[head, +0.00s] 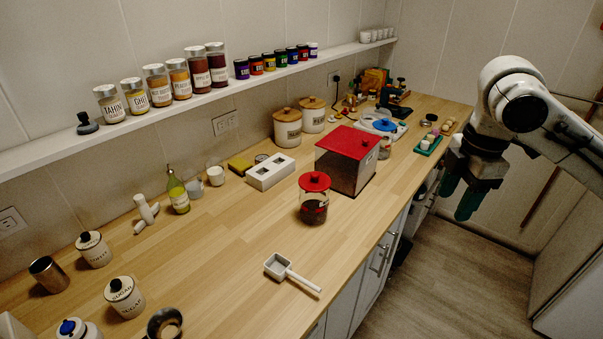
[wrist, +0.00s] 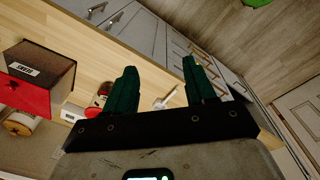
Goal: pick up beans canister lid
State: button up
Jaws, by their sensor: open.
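A square dark canister (head: 340,172) with a flat red lid (head: 350,142) and a small dark knob stands on the counter, lid seated on top. In the wrist view the canister (wrist: 42,66) and its red lid (wrist: 22,96) are at the left edge; its small label seems to read BEANS. A round glass jar (head: 314,212) with a red knobbed lid (head: 314,181) stands in front of it. My gripper (head: 456,202) is open and empty, green fingers pointing down, to the right of the canister beyond the counter's front edge. It also shows in the wrist view (wrist: 160,66).
A white scale (head: 382,124) and a green tray (head: 428,146) stand behind the canister. A white block with openings (head: 270,172) is to its left, and two wood-lidded canisters (head: 287,126) are behind. A scoop (head: 290,272) lies nearer. The floor (head: 440,280) below my gripper is clear.

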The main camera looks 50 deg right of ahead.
aim_at(314, 182)
jog(key=i, duration=1.2)
